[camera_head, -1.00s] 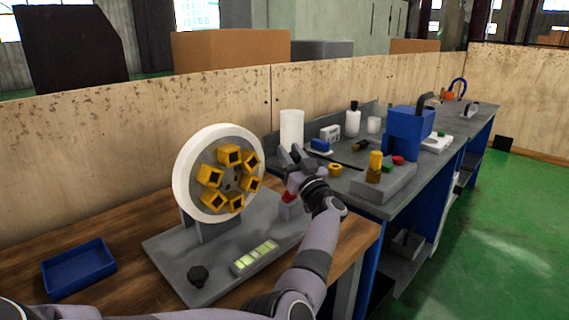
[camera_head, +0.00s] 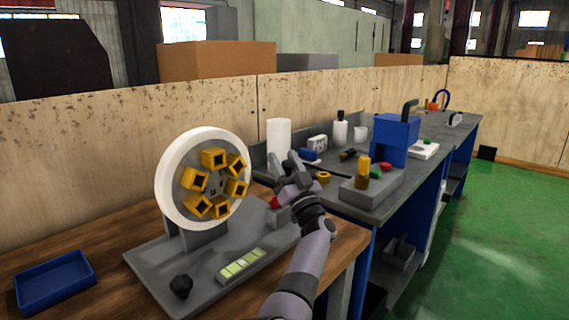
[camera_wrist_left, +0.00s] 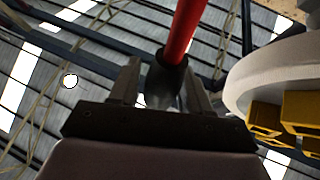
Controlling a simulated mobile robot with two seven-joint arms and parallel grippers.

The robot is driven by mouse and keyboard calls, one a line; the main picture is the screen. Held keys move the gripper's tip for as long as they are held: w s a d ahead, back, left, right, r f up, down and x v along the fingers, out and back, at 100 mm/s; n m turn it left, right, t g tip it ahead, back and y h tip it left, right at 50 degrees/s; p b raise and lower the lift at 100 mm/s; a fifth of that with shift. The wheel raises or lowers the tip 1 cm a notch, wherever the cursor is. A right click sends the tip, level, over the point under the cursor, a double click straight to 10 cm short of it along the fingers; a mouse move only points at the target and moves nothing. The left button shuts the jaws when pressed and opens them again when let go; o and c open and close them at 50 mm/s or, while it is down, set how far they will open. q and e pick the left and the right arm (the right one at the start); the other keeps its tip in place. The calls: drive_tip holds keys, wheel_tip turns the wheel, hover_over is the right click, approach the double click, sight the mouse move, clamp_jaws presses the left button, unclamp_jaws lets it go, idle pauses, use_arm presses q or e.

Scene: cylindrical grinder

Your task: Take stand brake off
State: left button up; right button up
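The stand is a grey base plate (camera_head: 150,262) on the wooden table, with an upright white wheel (camera_head: 168,185) that carries several yellow blocks. A small red part (camera_head: 275,202) shows at the right end of the base, partly behind my left gripper (camera_head: 285,165). In the left wrist view, a red rod (camera_wrist_left: 184,30) with a dark end piece (camera_wrist_left: 167,72) reaches between the fingers of my left gripper (camera_wrist_left: 160,85). The fingers are apart, with a gap at the left of the dark end. I cannot tell whether the right finger touches it. My right gripper is not in view.
A blue tray (camera_head: 55,283) lies at the left on the table. A black knob (camera_head: 181,286) and a green-lit level strip (camera_head: 242,263) sit on the base. A grey bench (camera_head: 395,198) with a white cylinder (camera_head: 279,135), blue box (camera_head: 398,130) and small parts stands behind.

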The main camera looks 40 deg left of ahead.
use_arm(q)
drive_tip(key=shift+b+v, duration=0.35)
drive_tip(key=shift+v, duration=3.25)
